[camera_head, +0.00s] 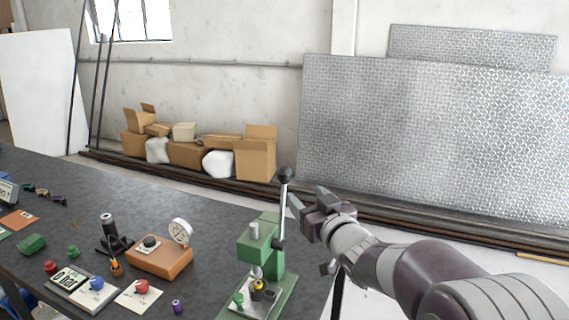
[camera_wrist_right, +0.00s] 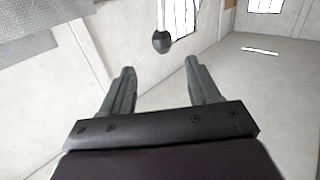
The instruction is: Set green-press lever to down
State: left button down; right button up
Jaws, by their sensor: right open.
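The green press (camera_head: 262,258) stands near the right end of the dark workbench. Its lever (camera_head: 282,208) points up, nearly upright, with a dark ball knob (camera_head: 285,174) at the top. My right gripper (camera_head: 306,202) is open and empty, just right of the lever and below the knob's height. In the right wrist view the knob (camera_wrist_right: 161,41) shows beyond and between the open fingertips (camera_wrist_right: 160,66), apart from both. The lever's lower part is not clear in that view. My left gripper is not in view.
The workbench (camera_head: 200,203) holds a wooden block with a gauge (camera_head: 165,259), a dark stand (camera_head: 112,240) and several small coloured parts left of the press. Cardboard boxes (camera_head: 190,153) lie by the wall behind. Space right of the bench is open floor.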

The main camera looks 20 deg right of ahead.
aim_at(288, 176)
jog(key=w+p, duration=0.1)
jog(key=w, duration=0.2)
jog(key=w+a+p, duration=0.1)
jog(key=w+p, duration=0.1)
jog(key=w, duration=0.2)
jog(key=w+p, duration=0.2)
jog(key=w, duration=0.2)
jog(key=shift+w+a+r, duration=0.25)
jog(key=shift+a, duration=0.1)
jog(key=shift+w+a+f, duration=0.1)
jog(key=shift+w, duration=0.3)
grip_shut()
